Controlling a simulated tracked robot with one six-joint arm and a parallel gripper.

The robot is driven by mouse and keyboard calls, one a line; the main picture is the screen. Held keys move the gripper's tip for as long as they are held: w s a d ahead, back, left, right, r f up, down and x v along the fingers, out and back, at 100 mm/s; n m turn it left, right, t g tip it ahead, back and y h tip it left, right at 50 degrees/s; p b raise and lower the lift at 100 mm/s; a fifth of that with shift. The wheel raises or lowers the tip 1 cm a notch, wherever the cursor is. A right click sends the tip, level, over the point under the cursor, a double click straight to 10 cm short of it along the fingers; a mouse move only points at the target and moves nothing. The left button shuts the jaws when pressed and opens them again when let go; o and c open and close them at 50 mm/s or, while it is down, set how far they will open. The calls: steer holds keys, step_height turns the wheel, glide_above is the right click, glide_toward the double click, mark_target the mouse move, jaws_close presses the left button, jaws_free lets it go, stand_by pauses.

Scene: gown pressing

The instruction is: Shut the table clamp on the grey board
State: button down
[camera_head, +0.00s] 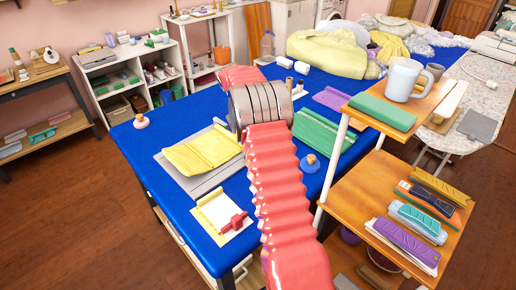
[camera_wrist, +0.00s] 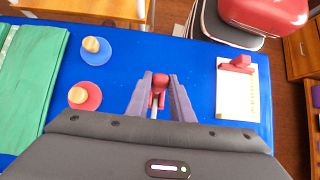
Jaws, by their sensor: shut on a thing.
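A grey board (camera_head: 188,183) lies on the blue table with a folded yellow cloth (camera_head: 205,150) on it. In the wrist view my gripper (camera_wrist: 158,92) has its two fingers either side of a red-tipped clamp handle (camera_wrist: 159,82) with a pale metal stem, and is shut on it. The rest of that clamp is hidden under my gripper's body. In the head view my red arm hides my gripper and the handle. Another red clamp (camera_head: 235,222) sits on a white pad (camera_head: 218,210) near the table edge; it also shows in the wrist view (camera_wrist: 237,64).
Green cloth (camera_head: 320,133) lies right of my arm. Wooden-knobbed discs, one blue (camera_wrist: 97,54) and one red (camera_wrist: 92,102), stand near my gripper. A wooden shelf unit (camera_head: 352,172) with a mug (camera_head: 402,78) stands close on the right. Blue table between gripper and white pad is clear.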

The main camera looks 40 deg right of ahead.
steer(key=shift+a+f, duration=0.15)
steer(key=c, duration=1.6)
jaws_free()
steer(key=shift+o, duration=0.2)
steer(key=shift+w+r, duration=0.1)
steer(key=shift+r, duration=0.1)
steer(key=v, duration=0.7)
